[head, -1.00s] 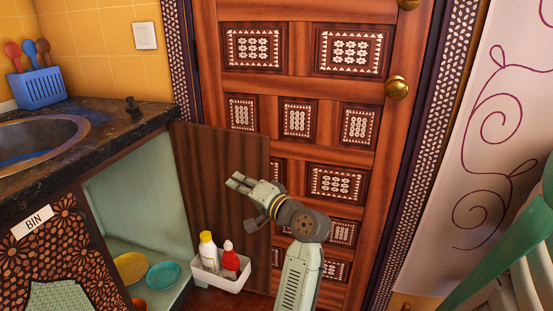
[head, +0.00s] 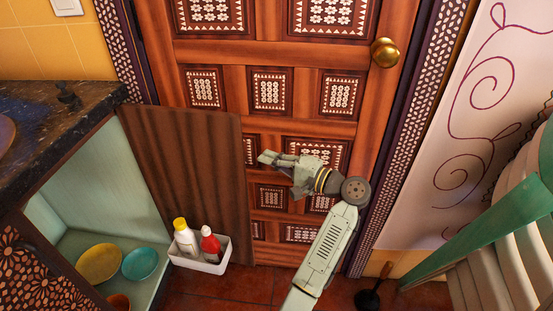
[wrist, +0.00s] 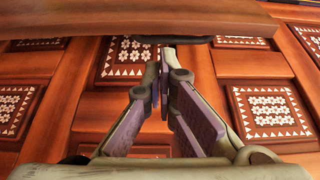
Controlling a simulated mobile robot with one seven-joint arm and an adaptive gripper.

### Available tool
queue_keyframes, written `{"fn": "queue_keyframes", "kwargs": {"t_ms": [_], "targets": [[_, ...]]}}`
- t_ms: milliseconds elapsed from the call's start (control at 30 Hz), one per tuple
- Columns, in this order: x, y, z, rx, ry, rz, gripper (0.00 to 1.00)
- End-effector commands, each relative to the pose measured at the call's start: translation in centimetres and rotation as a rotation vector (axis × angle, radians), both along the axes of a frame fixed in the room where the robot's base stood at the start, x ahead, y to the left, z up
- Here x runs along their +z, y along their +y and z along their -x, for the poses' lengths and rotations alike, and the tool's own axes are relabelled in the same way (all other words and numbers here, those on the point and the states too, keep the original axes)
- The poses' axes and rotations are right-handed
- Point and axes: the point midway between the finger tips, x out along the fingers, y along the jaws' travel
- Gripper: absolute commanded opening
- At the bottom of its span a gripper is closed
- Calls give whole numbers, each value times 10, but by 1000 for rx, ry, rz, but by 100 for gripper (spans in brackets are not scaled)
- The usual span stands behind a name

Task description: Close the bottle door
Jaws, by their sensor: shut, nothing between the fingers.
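The bottle door (head: 190,165) is a brown wood-grain cabinet door standing wide open in the head view. A white rack (head: 200,262) on its inner side holds a white bottle with a yellow cap (head: 186,240) and a white bottle with a red top (head: 211,245). My gripper (head: 264,157) is shut and empty, just right of the door's free edge. In the wrist view, the closed fingertips (wrist: 166,50) point toward the door's wooden edge (wrist: 120,22), with a dark handle-like bar (wrist: 160,39) near them. Contact cannot be told.
The open cabinet holds a yellow bowl (head: 99,263) and a teal bowl (head: 140,263). A dark countertop (head: 50,120) lies above it. A carved wooden room door (head: 300,90) stands behind my arm. A green chair (head: 500,235) and a plunger (head: 369,300) are at the right.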

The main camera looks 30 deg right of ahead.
Motion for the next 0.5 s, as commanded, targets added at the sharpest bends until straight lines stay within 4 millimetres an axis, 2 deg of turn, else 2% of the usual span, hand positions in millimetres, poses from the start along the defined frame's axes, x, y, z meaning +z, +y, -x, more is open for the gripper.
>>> {"fn": "queue_keyframes", "kwargs": {"t_ms": [200,500], "targets": [[1,20,-31,2,1,1,0],[0,28,-45,-1,0,2,0]]}}
